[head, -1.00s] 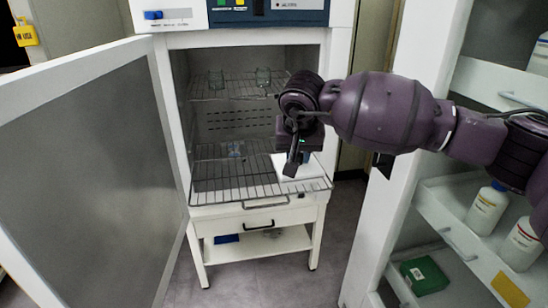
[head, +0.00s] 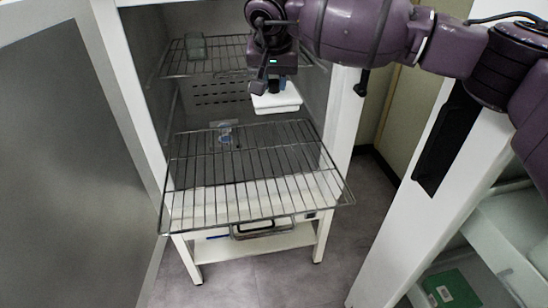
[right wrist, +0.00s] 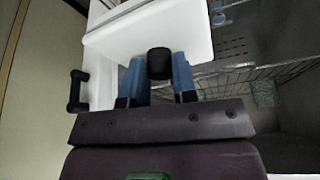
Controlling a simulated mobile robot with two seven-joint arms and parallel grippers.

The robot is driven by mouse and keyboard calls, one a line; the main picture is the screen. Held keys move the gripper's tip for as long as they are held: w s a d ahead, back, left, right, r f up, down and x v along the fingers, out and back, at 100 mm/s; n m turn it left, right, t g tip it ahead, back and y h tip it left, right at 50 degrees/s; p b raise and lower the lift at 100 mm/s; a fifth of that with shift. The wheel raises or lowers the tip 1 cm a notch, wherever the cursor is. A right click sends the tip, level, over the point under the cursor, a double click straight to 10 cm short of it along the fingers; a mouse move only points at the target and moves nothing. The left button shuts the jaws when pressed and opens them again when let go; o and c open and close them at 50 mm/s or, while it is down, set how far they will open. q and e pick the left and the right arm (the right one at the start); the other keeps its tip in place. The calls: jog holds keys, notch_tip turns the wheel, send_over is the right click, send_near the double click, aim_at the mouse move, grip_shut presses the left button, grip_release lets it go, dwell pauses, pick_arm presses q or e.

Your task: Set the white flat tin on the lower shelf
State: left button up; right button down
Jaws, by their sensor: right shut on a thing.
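The white flat tin (head: 277,103) hangs under my right gripper (head: 273,86), inside the open cabinet near its right side. It appears in the gap between the upper and lower wire shelves, apart from the bars. In the right wrist view, the blue fingers of my right gripper (right wrist: 159,72) are shut on the black knob on top of the white tin (right wrist: 150,30). The lower shelf (head: 255,165) is a wire rack that sticks out of the cabinet front, and its front is bare. My left gripper is not in view.
A glass vessel (head: 195,46) stands on the upper wire shelf (head: 180,68). A small clear and blue item (head: 226,132) shows toward the back of the lower shelf. The open cabinet door (head: 70,150) is at left. A white storage unit (head: 420,230) stands at right.

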aim_at(274, 109)
notch_tip(274, 109, down, 7)
jog(key=shift+s+r, duration=0.1)
jog(key=shift+s, duration=0.05)
notch_tip(274, 109, down, 13)
jog(key=shift+r+b, duration=0.1)
jog(key=shift+b, duration=0.55)
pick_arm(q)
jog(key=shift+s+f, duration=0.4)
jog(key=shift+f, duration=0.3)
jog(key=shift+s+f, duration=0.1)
pick_arm(e)
jog(key=c, duration=1)
grip_release()
jog(key=shift+o, duration=0.5)
